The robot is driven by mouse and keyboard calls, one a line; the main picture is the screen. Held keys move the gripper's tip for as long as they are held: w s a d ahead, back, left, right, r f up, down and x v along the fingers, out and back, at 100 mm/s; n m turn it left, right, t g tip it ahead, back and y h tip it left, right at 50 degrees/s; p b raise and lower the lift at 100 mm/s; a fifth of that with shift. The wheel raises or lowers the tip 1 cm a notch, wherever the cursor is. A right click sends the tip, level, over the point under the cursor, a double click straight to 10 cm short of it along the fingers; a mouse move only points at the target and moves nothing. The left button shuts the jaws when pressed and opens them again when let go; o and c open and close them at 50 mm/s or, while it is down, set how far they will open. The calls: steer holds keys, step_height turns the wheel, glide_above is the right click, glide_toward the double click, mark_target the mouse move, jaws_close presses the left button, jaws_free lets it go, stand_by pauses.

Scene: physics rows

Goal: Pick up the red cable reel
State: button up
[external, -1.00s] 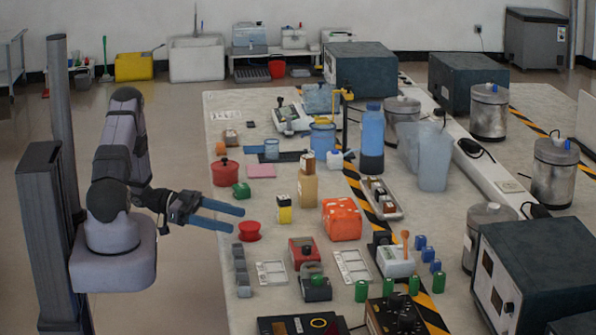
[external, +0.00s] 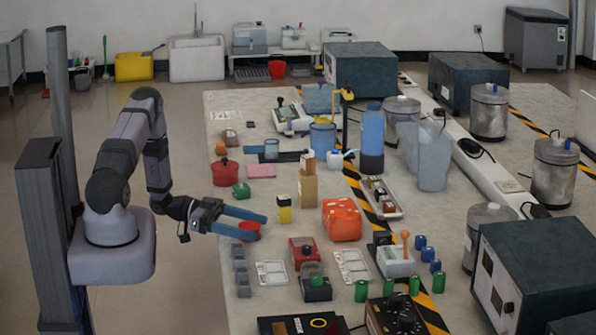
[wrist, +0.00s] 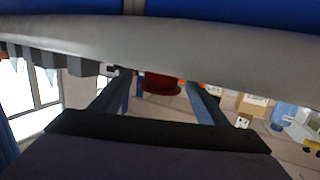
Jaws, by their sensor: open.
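The red cable reel (external: 250,228) stands near the left edge of the table in the external view. My gripper (external: 262,228) has its two long blue fingers apart, reaching over the table edge from the left. In that view the fingers overlap the reel, partly covering it, and red shows between them. In the wrist view the reel (wrist: 162,84) appears ahead, between the open fingers of my gripper (wrist: 158,84). Its top is cut off by a pale band. I cannot tell whether either finger touches it.
A red pot-like object (external: 225,173) and a green block (external: 241,190) stand behind the reel. Grey blocks (external: 241,270) line the table edge in front. A yellow-and-black box (external: 284,212) stands to the right. Bare table lies between the reel and that box.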

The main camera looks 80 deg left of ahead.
mark_target(250, 226)
steer(key=c, duration=1.2)
steer(key=shift+r, duration=0.2)
steer(key=shift+d+r, duration=0.1)
steer(key=shift+r, duration=4.75)
